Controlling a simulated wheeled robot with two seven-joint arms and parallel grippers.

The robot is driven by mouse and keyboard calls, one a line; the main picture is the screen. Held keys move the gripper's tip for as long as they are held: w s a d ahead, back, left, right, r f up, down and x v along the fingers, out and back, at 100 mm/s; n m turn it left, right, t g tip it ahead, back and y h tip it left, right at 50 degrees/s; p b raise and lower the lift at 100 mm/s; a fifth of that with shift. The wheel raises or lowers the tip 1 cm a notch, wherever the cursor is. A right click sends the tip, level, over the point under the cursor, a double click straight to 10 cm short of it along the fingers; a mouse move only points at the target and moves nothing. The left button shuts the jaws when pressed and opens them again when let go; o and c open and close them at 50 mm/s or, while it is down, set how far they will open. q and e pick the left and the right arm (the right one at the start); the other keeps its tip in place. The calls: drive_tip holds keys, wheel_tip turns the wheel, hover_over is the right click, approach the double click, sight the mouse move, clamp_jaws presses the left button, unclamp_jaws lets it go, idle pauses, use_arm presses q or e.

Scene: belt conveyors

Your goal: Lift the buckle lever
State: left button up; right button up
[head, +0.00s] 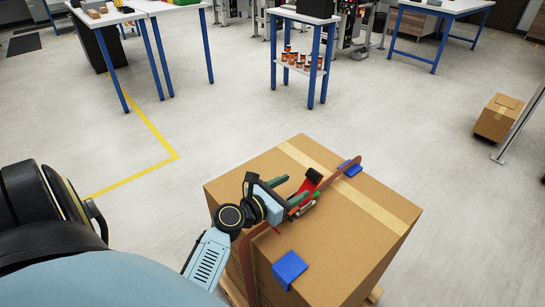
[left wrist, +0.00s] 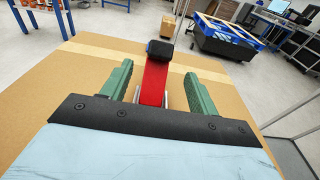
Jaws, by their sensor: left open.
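The buckle lever (head: 308,185) is red with a black end and sits on the strap (head: 336,177) over a large cardboard box (head: 330,230). My left gripper (head: 293,188) is open above the box top, at the buckle. In the left wrist view, the red lever (left wrist: 154,84) and its black end (left wrist: 160,50) show between the two green fingers of my left gripper (left wrist: 158,70). There is a gap on each side of the lever. Metal parts of the buckle show at the lever's base; the rest is hidden by the gripper. My right gripper is out of view.
Blue corner protectors sit under the strap at the far edge (head: 350,167) and near edge (head: 289,270) of the box. A smaller carton (head: 497,118) stands at the right by a grey post. Tables with blue legs stand farther back. The floor around the box is mostly clear.

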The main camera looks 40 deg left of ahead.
use_arm(q)
drive_tip(key=s+a, duration=0.1)
drive_tip(key=s, duration=0.6)
drive_tip(key=shift+r+p, duration=0.35)
drive_tip(key=shift+r, duration=0.05)
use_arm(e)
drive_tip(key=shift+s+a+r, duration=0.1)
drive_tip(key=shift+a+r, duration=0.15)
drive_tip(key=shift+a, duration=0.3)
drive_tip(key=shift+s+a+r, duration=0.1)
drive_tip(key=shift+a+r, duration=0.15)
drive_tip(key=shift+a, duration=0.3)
use_arm(q)
drive_tip(key=shift+s, duration=0.1)
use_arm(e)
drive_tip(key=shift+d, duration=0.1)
